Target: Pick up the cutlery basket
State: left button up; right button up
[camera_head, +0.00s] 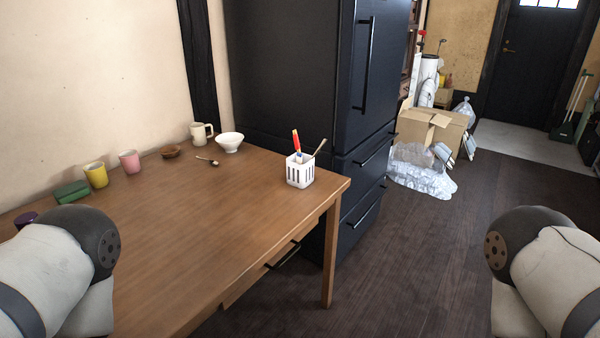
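A small white cutlery basket (300,176) with slotted sides stands upright near the far right corner of the wooden table (190,235). A red and yellow handle and a thin dark utensil stick out of its top. Parts of my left arm show at the lower left and parts of my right arm at the lower right. Both arms are well apart from the basket. Neither gripper shows in the view.
A spoon (208,161), white bowl (230,142), white mug (201,132), brown dish (171,151), pink cup (130,161), yellow cup (96,174) and green box (72,191) line the wall side. A black refrigerator (300,80) stands behind the table.

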aim_at(299, 175)
jog(key=i+l+u, duration=0.15)
jog(key=i+l, duration=0.15)
jog(key=i+l+u, duration=0.15)
jog(key=l, duration=0.25)
jog(key=i+l+u, duration=0.1)
jog(key=i+l, duration=0.3)
jog(key=i+l+u, duration=0.15)
jog(key=l, duration=0.25)
jog(key=i, duration=0.1)
